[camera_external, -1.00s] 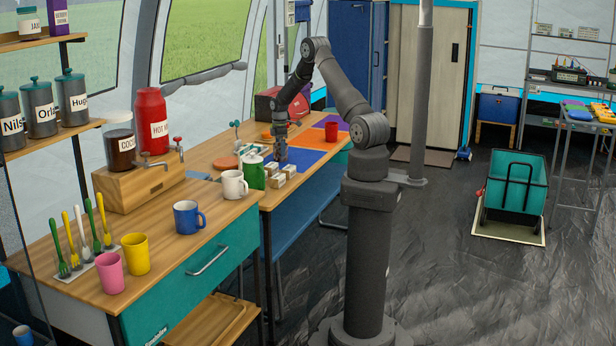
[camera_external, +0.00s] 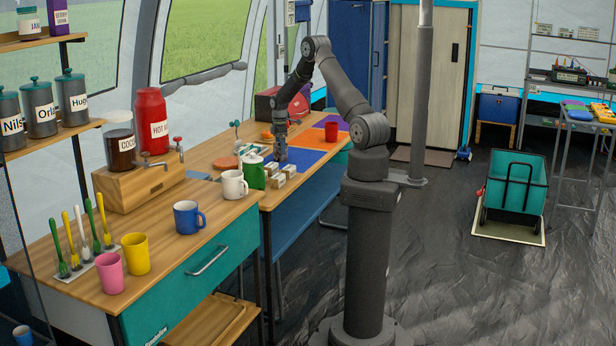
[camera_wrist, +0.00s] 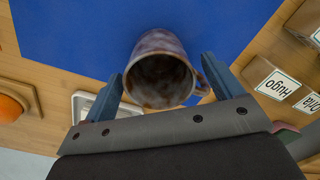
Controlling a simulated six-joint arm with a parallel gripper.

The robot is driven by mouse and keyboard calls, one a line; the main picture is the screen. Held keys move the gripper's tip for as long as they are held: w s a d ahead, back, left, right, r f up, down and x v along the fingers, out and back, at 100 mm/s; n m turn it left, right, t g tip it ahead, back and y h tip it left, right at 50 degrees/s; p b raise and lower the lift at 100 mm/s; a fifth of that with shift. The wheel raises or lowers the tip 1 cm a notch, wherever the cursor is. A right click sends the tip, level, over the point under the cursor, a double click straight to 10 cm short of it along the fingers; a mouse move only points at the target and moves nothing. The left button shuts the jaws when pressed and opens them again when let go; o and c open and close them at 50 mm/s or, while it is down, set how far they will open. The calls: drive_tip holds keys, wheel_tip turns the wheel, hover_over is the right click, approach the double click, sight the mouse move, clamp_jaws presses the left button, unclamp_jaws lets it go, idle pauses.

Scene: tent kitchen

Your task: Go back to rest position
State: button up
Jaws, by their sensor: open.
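My gripper (camera_wrist: 162,68) is open, with one blue finger on each side of a mottled brown-grey mug (camera_wrist: 160,80). The mug stands on a blue mat (camera_wrist: 80,35) with its dark opening towards the wrist camera and its handle at the right, close to the right finger. I cannot tell whether either finger touches it. In the external view my gripper (camera_external: 281,157) is low over the blue mat (camera_external: 303,160) on the far table, with my arm bent down to it. The mug is too small there to make out clearly.
Small labelled boxes (camera_wrist: 275,82) stand right of the mat. A green pot (camera_external: 253,172) and white mug (camera_external: 233,184) stand nearby in the external view. An orange item (camera_wrist: 10,108) lies left in the wrist view.

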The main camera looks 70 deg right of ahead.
drive_tip(key=shift+f, duration=0.95)
wheel_tip(320, 180, up, 12)
drive_tip(key=r, duration=0.1)
wheel_tip(320, 180, down, 13)
drive_tip(key=shift+r, duration=0.1)
wheel_tip(320, 180, up, 4)
drive_tip(key=shift+r, duration=0.25)
drive_tip(key=s+d+r, duration=0.6)
drive_tip(key=s+r, duration=0.1)
drive_tip(key=s, duration=0.4)
drive_tip(key=w+a+r+n, duration=0.1)
drive_tip(key=w+a+n, duration=0.35)
drive_tip(key=a, duration=0.75)
drive_tip(key=w+a+r+n, duration=0.1)
drive_tip(key=w+a+n, duration=0.1)
drive_tip(key=w+a, duration=0.8)
drive_tip(key=s+a+r+n, duration=0.1)
drive_tip(key=a+n, duration=0.1)
drive_tip(key=a, duration=1.2)
drive_tip(key=s+a+r+n, duration=0.2)
drive_tip(key=a+n, duration=0.1)
drive_tip(key=a, duration=1.2)
drive_tip(key=shift+r, duration=0.15)
drive_tip(key=shift+n, duration=0.25)
drive_tip(key=o, duration=0.3)
